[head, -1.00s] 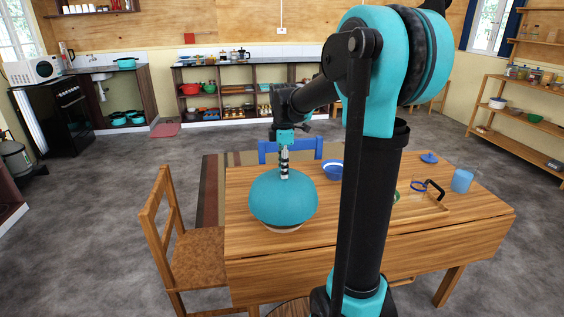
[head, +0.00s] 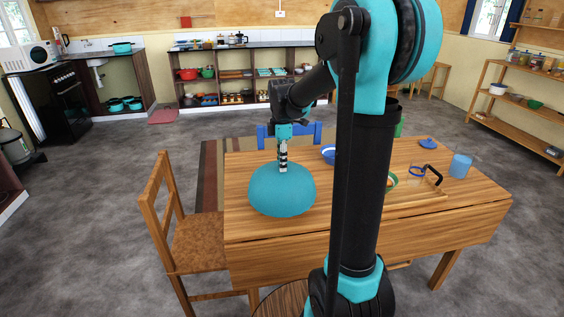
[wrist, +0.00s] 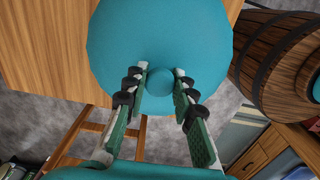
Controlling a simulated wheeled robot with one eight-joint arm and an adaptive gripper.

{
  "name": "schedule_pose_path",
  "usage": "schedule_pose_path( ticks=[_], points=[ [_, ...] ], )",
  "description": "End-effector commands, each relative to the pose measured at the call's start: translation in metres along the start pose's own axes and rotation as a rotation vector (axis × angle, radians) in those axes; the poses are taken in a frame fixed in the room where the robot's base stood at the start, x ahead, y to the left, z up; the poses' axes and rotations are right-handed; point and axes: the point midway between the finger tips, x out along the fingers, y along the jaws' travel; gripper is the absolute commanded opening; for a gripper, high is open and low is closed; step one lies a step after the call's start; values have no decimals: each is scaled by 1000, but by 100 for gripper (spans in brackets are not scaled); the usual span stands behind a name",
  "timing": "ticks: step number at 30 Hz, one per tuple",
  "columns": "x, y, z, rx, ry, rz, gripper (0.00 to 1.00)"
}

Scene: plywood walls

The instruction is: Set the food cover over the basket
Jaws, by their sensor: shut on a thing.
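The food cover (head: 282,193) is a teal dome at the left end of the wooden table. It sits low, at or very near the tabletop, and looks level. My gripper (head: 283,170) comes down from above and is shut on the cover's top knob. In the wrist view the two fingers of my gripper (wrist: 160,76) flank the round knob of the cover (wrist: 120,45). The basket is not visible now; the cover hides the place where its pale base showed earlier.
On the table (head: 270,235) are a blue bowl (head: 328,152), a blue cup (head: 460,166), a blue lid (head: 428,143) and a board with a black handle (head: 432,176). A wooden chair (head: 205,245) stands left, a blue chair (head: 300,130) behind. A barrel (wrist: 280,65) shows in the wrist view.

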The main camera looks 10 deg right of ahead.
Motion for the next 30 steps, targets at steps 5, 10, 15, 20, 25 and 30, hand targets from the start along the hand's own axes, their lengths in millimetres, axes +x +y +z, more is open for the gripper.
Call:
schedule_pose_path(
  ticks=[5,10,15,20,25,30],
  points=[
    [0,0,0,0,0,0,0],
    [2,0,0,0,0,0,0],
    [2,0,0,0,0,0,0],
    [5,0,0,0,0,0,0],
    [6,0,0,0,0,0,0],
    [6,0,0,0,0,0,0]
  ],
)
